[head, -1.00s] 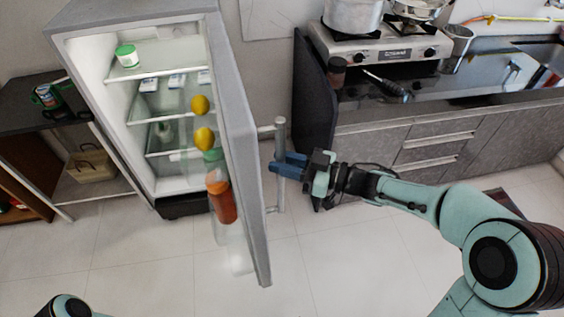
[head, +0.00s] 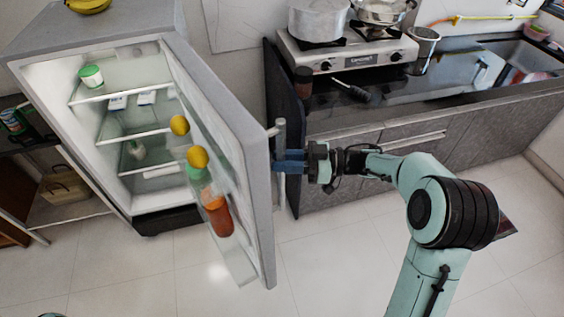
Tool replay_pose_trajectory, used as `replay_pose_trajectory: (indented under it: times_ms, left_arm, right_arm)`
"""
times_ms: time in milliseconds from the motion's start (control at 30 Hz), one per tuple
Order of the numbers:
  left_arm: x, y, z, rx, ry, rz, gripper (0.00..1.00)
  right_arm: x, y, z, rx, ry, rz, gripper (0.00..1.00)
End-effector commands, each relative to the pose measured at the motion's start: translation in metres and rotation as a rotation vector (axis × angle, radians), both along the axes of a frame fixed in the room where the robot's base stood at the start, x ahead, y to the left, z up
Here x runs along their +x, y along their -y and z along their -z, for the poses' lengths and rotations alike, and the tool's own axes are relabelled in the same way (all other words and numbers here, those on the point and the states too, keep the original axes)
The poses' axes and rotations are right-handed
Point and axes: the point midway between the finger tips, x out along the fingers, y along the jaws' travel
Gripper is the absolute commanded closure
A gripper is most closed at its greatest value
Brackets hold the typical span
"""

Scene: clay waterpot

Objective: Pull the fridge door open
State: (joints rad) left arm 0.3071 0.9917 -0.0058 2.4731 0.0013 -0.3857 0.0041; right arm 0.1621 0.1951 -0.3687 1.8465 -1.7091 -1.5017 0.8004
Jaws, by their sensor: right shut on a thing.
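The grey fridge (head: 95,35) stands at the left, with its inside and shelves in view. Its door (head: 259,215) stands open, hinged on the right side of the fridge. The door's vertical bar handle (head: 280,190) is on the outer face. My right gripper (head: 283,161) is shut on the handle at about its middle, reaching in from the right. Its blue fingers partly cover the handle. Only a sliver of my left arm shows at the bottom left edge, and the left gripper is out of view.
The door's inner racks hold two yellow fruits (head: 181,125) and an orange bottle (head: 217,213). A counter (head: 400,165) with a stove (head: 347,62) and pots stands behind the door at the right. Clear tiled floor (head: 340,265) lies in front. Bananas (head: 88,5) lie on the fridge.

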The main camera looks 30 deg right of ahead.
Motion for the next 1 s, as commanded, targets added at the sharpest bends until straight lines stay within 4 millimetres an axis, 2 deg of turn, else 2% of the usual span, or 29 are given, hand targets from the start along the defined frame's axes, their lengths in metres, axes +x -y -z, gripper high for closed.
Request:
replay_pose_trajectory:
  times_ms: [100, 600, 633, 667, 700, 1000]
  left_arm:
    - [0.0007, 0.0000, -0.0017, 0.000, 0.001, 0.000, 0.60]
    - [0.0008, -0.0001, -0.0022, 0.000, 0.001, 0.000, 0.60]
    - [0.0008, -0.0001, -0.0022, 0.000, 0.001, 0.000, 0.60]
    - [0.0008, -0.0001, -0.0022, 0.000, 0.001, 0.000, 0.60]
    - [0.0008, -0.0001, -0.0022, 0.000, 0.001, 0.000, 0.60]
    - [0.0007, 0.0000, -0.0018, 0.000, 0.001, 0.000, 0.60]
  right_arm:
    - [0.0051, 0.0016, -0.0035, 0.002, 0.008, -0.004, 1.00]
    - [0.0057, 0.0019, -0.0039, 0.002, 0.010, -0.014, 1.00]
    - [0.0058, 0.0018, -0.0039, 0.002, 0.011, -0.014, 0.69]
    - [0.0056, 0.0018, -0.0040, 0.003, 0.011, -0.014, 0.59]
    - [0.0054, 0.0019, -0.0038, 0.002, 0.010, -0.015, 0.54]
    - [0.0032, 0.0045, -0.0020, 0.002, 0.006, -0.014, 0.54]
